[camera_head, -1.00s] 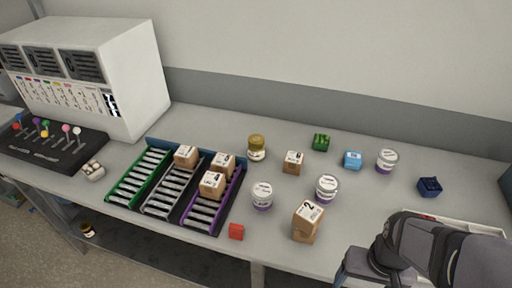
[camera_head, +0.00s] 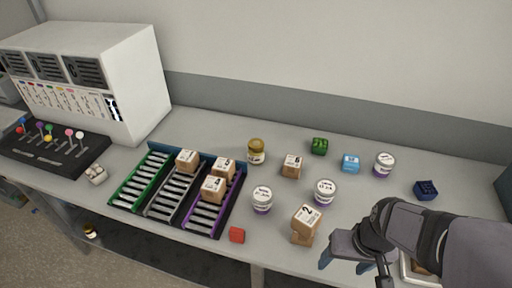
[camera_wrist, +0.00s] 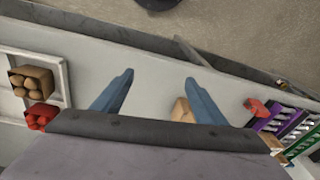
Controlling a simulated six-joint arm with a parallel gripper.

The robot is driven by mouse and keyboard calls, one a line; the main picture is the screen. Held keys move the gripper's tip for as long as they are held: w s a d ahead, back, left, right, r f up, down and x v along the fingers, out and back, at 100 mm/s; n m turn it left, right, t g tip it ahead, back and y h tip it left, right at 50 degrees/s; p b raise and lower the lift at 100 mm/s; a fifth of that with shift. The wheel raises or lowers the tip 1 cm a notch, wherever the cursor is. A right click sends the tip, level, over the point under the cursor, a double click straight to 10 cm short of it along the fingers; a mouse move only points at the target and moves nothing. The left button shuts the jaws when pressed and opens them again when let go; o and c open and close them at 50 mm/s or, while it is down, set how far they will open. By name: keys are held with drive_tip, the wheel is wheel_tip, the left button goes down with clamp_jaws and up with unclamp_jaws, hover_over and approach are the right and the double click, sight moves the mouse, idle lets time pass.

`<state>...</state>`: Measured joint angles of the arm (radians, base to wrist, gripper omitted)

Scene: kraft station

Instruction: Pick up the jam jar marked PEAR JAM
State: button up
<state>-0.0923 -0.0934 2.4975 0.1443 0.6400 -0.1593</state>
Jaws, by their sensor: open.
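A jar with a gold-brown lid and pale label (camera_head: 256,151) stands upright on the bench behind the racks. Its lettering is too small to read. A second, similar jar (camera_head: 90,230) is low on the left, below the bench top, also unreadable. My gripper (camera_head: 344,263) is near the front edge, right of the box marked 2 (camera_head: 306,222) and well apart from both jars. In the wrist view its blue fingers (camera_wrist: 158,95) are spread with nothing between them. No jar is clear there.
White-lidded tubs (camera_head: 262,200), boxes (camera_head: 292,166) and small blue (camera_head: 350,163) and green (camera_head: 319,146) blocks stand around the bench. Sloped racks (camera_head: 143,181) hold several boxes. A red block (camera_head: 237,235) lies near the front edge. The lever panel (camera_head: 50,146) is left.

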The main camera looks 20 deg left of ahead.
drive_tip(key=w+a+r+n+p, duration=0.1)
drive_tip(key=w+a+r, duration=0.1)
drive_tip(key=w+a+r+n+t+y+p, duration=0.1)
drive_tip(key=w+a+r, duration=0.1)
drive_tip(key=w+a, duration=0.1)
drive_tip(key=w+a+r+t+p, duration=0.1)
drive_tip(key=w+a+r+p, duration=0.1)
drive_tip(key=w+a+r, duration=0.1)
drive_tip(key=shift+w+a+n+y, duration=0.15)
drive_tip(key=shift+a+n+y, duration=0.15)
drive_tip(key=shift+n, duration=0.1)
drive_tip(key=w+a+f+t+b, duration=0.2)
drive_tip(key=w+t+b, duration=0.2)
drive_tip(key=w, duration=0.8)
drive_tip(key=n+t+y+b, duration=0.2)
drive_tip(key=n+y+b, duration=0.3)
drive_tip(key=y+b, duration=0.2)
approach(260, 147)
drive_tip(key=f+x, duration=0.1)
drive_tip(key=x, duration=0.2)
drive_tip(key=shift+r+p+x, duration=0.25)
drive_tip(key=shift+p+x, duration=0.25)
drive_tip(key=shift+x, duration=0.95)
drive_tip(key=shift+r+p+x, duration=0.2)
drive_tip(key=shift+p+x, duration=0.3)
drive_tip(key=shift+x, duration=1.9)
